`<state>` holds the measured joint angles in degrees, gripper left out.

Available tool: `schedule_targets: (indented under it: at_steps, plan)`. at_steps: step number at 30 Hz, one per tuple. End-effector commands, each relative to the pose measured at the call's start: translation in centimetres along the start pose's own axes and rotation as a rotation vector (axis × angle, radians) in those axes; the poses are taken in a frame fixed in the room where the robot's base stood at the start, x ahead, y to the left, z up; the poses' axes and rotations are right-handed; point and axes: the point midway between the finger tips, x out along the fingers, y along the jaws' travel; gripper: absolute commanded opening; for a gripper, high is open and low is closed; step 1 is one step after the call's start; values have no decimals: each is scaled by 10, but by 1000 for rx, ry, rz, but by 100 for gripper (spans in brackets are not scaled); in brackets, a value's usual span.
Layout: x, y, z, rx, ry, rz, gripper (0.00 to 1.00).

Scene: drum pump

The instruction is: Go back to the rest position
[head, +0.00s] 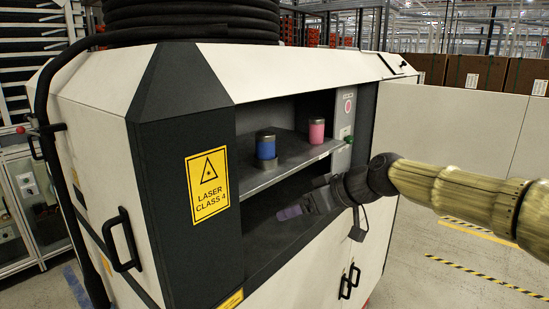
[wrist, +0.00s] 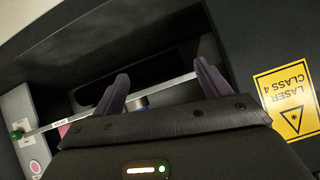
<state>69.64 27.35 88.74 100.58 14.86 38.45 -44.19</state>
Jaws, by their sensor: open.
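My arm comes in from the right in the head view, with my gripper (head: 290,212) in front of the lower opening of a cabinet (head: 300,75), below the front edge of its shelf (head: 290,160). In the wrist view my gripper's two purple-grey fingers (wrist: 162,88) stand wide apart with nothing seen held between them. A blue can (head: 266,149) and a pink can (head: 316,131) stand upright on the shelf, apart from my gripper. In the wrist view the cans are mostly hidden behind my gripper; a bit of pink (wrist: 64,130) shows.
A yellow laser warning sign (head: 209,184) is on the cabinet's dark corner panel. A red button (head: 348,106) and a green button (head: 348,140) are right of the shelf. Door handles (head: 349,281) stick out below. The floor (head: 440,260) at right is open.

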Motion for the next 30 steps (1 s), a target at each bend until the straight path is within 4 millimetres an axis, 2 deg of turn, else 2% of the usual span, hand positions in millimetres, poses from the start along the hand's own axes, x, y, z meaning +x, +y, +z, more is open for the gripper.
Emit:
schedule_targets:
  at_steps: [1,6,9,13,20,30]
  plan:
    - [16,-2,16,19,-47,4,76]
    - [62,-4,81,115,-218,52,76]
    - [79,-6,119,169,-310,96,76]
    - [89,-8,166,234,-413,164,76]
    - [82,-14,237,342,-542,306,76]
    - [41,-29,316,513,-608,511,76]
